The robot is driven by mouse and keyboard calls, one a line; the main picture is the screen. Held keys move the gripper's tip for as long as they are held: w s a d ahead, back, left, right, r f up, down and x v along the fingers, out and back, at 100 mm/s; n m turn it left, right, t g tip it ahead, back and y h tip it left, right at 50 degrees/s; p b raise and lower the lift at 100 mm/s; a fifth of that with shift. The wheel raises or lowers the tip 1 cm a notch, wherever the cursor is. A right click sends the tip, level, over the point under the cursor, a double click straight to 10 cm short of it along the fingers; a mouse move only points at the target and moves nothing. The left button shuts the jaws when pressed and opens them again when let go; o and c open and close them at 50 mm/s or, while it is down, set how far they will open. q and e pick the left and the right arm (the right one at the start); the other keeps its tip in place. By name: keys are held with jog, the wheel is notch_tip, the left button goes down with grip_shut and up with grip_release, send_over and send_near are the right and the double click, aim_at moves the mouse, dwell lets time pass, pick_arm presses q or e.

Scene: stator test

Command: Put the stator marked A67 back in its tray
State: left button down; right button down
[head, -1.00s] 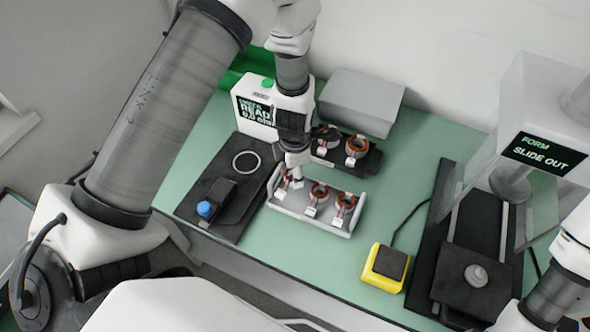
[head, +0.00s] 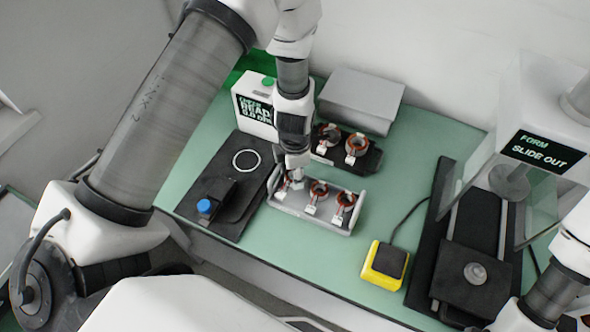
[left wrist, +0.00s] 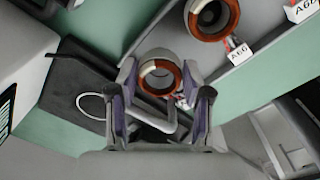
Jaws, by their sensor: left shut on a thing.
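My left gripper (head: 293,178) is over the left end of the light grey tray (head: 312,222). In the left wrist view its fingers (left wrist: 160,108) are shut on a stator (left wrist: 159,77), a ring with copper-brown windings. The held stator's tag is hidden, so its mark cannot be read. I cannot tell whether it touches the tray floor. Two other stators, a middle one (head: 318,189) and a right one (head: 345,200), sit in the tray with white tags. My right gripper is out of view.
Behind stands a dark tray (head: 372,163) with two stators, near a grey box (head: 362,98). A white tester (head: 256,104) and black plate (head: 246,204) are left. A yellow pedal (head: 384,264) and black slide fixture (head: 462,285) are right. Green table is clear between.

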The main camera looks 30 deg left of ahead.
pick_arm(q)
jog(key=shift+f, duration=0.5)
jog(key=shift+f, duration=0.25)
dwell(0.3)
jog(key=c, duration=0.7)
grip_release()
jog(key=shift+o, duration=0.2)
jog(key=shift+r+p, duration=2.55)
jog(key=shift+p, duration=0.55)
